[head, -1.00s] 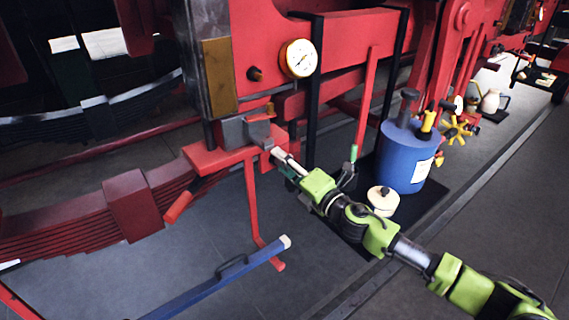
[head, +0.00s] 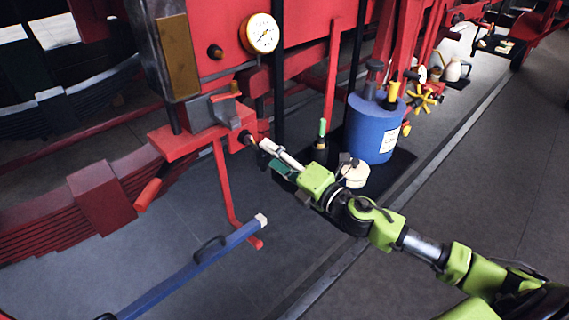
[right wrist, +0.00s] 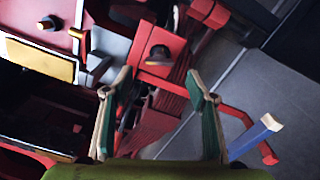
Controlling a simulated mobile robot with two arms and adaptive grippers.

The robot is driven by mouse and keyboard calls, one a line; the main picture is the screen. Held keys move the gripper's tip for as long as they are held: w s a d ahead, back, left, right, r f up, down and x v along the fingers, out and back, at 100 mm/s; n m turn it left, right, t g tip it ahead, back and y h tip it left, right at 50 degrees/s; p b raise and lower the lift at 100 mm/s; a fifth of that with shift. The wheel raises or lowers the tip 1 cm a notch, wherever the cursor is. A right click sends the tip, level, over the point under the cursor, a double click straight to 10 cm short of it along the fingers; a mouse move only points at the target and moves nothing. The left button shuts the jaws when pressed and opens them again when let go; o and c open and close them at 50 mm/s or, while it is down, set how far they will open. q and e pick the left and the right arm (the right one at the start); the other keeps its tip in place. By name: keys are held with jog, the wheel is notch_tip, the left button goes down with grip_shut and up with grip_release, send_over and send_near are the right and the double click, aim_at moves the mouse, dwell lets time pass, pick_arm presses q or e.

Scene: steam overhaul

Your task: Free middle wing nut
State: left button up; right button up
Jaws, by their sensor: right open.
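My right gripper (head: 264,152) is open, close to the end of a red block (head: 185,143) on the locomotive frame, and apart from it. A dark stud with a brass-coloured tip (head: 248,138) sticks out of that block's end. In the right wrist view the open fingers (right wrist: 160,84) are spread, with nothing between their tips. The stud (right wrist: 159,54) shows beyond them, on the red block's end face. I cannot make out wings on it, nor tell which part is the middle wing nut. My left gripper is not in view.
A blue drum (head: 372,128) and a small cream pot (head: 354,174) stand on a dark mat behind my right arm. A blue bar (head: 190,270) slants across the lower left. A pressure gauge (head: 259,34) is above. A red leaf spring (head: 50,207) is at left.

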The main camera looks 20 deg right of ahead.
jog(key=v, duration=0.3)
jog(key=shift+s+d, duration=0.1)
jog(key=shift+s, duration=0.2)
dwell(0.4)
